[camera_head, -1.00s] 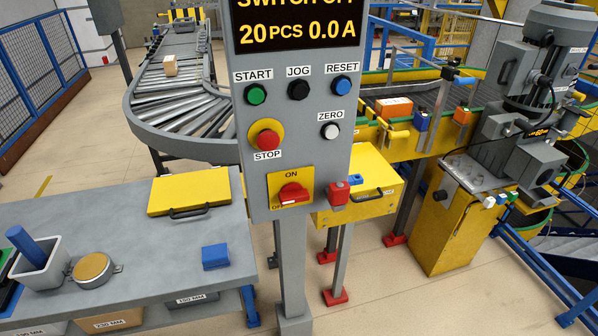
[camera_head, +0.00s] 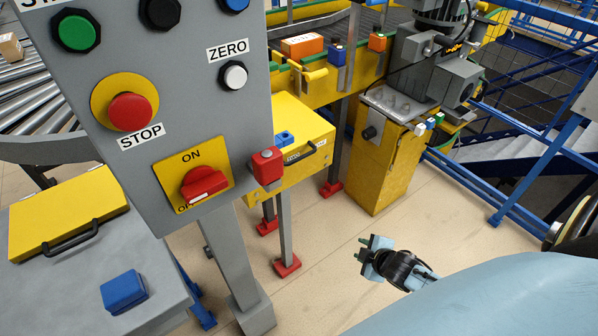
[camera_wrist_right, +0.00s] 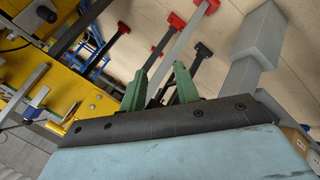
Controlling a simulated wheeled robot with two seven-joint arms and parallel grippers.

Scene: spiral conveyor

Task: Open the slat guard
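A yellow box-shaped cover (camera_head: 295,130) with a black handle (camera_head: 306,152) and a small blue block on top stands beside the conveyor, behind the control panel; it looks closed. A second yellow panel (camera_head: 68,205) with a black handle lies on the grey table at left. No label shows which one is the slat guard. My right gripper (camera_head: 368,250) is low over the floor, right of and nearer than the yellow cover, touching nothing. In the right wrist view its green fingers (camera_wrist_right: 161,88) stand apart with nothing between them. My left gripper is out of view.
The grey control panel (camera_head: 185,115) fills the left centre, with a red rotary switch (camera_head: 205,185) and a red block (camera_head: 267,165) at its edge. A yellow machine stand (camera_head: 385,165) with a motor is behind. Floor between is clear.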

